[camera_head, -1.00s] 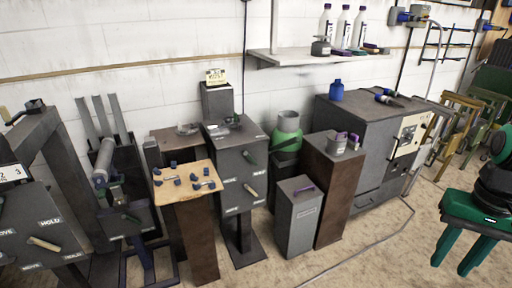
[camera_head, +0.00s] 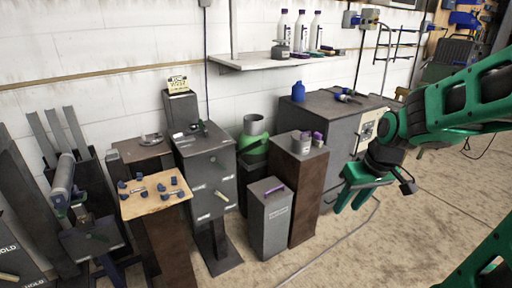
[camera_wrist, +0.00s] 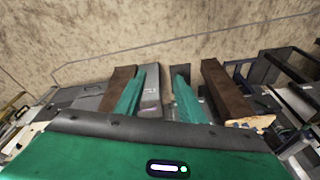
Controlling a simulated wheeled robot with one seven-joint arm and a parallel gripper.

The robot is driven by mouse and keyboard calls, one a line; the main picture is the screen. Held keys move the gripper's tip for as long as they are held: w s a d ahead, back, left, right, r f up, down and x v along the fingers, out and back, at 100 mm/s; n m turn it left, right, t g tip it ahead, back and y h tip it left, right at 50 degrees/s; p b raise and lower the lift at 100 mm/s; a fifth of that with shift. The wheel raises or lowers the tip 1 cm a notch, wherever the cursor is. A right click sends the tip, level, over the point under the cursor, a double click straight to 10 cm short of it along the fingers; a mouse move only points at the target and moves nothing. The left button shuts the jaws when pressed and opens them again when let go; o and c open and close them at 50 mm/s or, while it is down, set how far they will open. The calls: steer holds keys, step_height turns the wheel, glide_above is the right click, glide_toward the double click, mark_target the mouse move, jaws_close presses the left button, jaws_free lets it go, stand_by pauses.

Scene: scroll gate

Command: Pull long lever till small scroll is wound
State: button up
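My gripper (camera_head: 362,190) hangs at the right of the head view, in the air above the floor. In the wrist view its two green fingers (camera_wrist: 158,95) stand apart with nothing held between them. A pale grey roller (camera_head: 62,178), perhaps the small scroll, sits on a dark stand at the left, far from my gripper. A tan lever handle (camera_head: 8,277) shows at the lower left edge beside a HOLD label. I cannot tell which one is the long lever.
A wooden-topped stand (camera_head: 156,205) carries several small blue pieces. A grey bin (camera_head: 270,225), a brown pedestal (camera_head: 306,190) and a large grey cabinet (camera_head: 335,112) stand in the middle. A shelf (camera_head: 262,62) with bottles hangs on the wall.

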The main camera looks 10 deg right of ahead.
steer(key=w+a+f+n+t+y, duration=0.2)
steer(key=w+a+n, duration=0.15)
steer(key=w, duration=0.45)
steer(key=w+a+f+n+t+y, duration=0.1)
steer(key=w+a+n+t, duration=0.1)
steer(key=w+a, duration=0.45)
steer(key=m+t+y, duration=0.2)
steer(key=t, duration=0.8)
glide_toward(255, 144)
steer(key=w+f, duration=0.1)
steer(key=shift+d+x, duration=0.25)
steer(key=shift+x, duration=2.4)
steer(key=shift+d+x, duration=0.2)
steer(key=shift+x, duration=2.45)
steer(key=shift+w+f, duration=0.1)
steer(key=shift+w, duration=0.05)
